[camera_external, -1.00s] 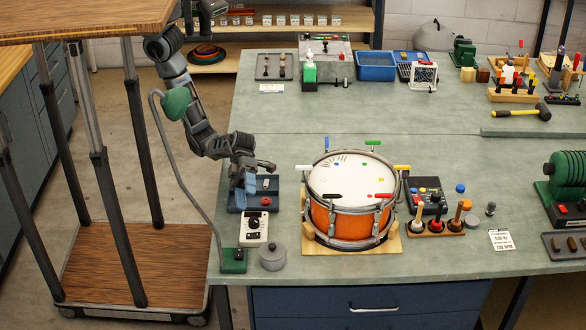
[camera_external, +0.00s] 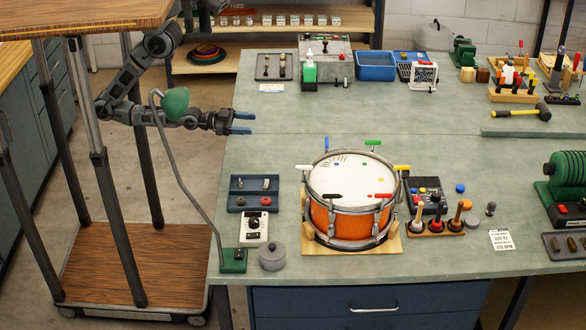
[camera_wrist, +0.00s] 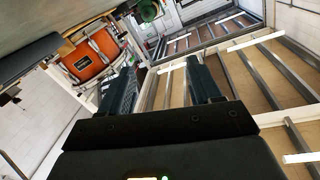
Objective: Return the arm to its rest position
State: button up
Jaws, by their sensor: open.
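My gripper (camera_external: 241,123) is open and empty. It points right, level, just over the left edge of the bench (camera_external: 290,155), with its two blue fingertips apart. My arm reaches to it from the upper left, bent at the elbow behind the green lamp (camera_external: 174,103). In the wrist view the two dark fingers of my gripper (camera_wrist: 165,85) stand apart with nothing between them. The orange drum (camera_external: 345,222) stands on a wooden base on the bench, and it also shows tilted in the wrist view (camera_wrist: 92,58).
A blue-grey tray (camera_external: 240,200) with small parts, a white meter box (camera_external: 254,228) and a grey pot (camera_external: 272,256) stand left of the drum. A blue bin (camera_external: 376,66) stands at the back. The bench's left middle is clear.

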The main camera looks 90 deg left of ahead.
jog(key=shift+n+g+y, duration=0.4)
jog(key=shift+n+y, duration=0.2)
jog(key=shift+n, duration=0.2)
jog(key=s+a+f, duration=0.1)
jog(key=s, duration=0.1)
jog(key=s+a+b, duration=0.1)
jog(key=s, duration=0.1)
jog(key=s+a+f, duration=0.1)
jog(key=s, duration=0.1)
jog(key=shift+s+f, duration=0.25)
jog(key=shift+f, duration=0.1)
jog(key=s+f+n+g+y+b, duration=0.1)
jog(key=s+f+n+g+b, duration=0.1)
jog(key=s, duration=0.8)
jog(key=shift+a+f+n+b, duration=0.2)
jog(key=shift+a+n+b, duration=0.3)
jog(key=shift+n, duration=0.1)
jog(key=shift+c, duration=0.3)
